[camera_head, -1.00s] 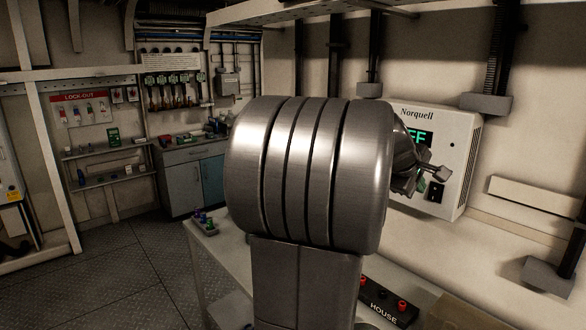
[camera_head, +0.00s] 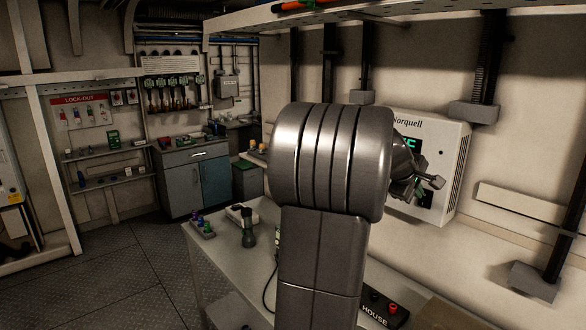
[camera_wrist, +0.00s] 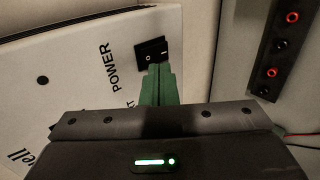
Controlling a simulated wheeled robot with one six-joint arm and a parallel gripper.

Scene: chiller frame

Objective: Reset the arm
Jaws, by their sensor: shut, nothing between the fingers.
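My gripper (camera_wrist: 159,70) shows in the wrist view as two green fingers pressed together, shut and empty. Its tips are right by the black rocker switch (camera_wrist: 151,49) marked POWER on the white chiller box; I cannot tell if they touch. In the head view, the chiller box (camera_head: 452,165), labelled Norquell, is on the right wall with a green-lit display. My large metal arm link hides its left part and much of the display. My wrist is in front of the box, and the fingertips are hard to make out there.
A bench (camera_head: 225,262) stands below, with a dark green cylinder (camera_head: 248,228) and small bottles on it. A black HOUSE panel (camera_head: 384,305) with red sockets lies in front of the chiller. Vertical black posts and a shelf are along the wall. The floor at left is clear.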

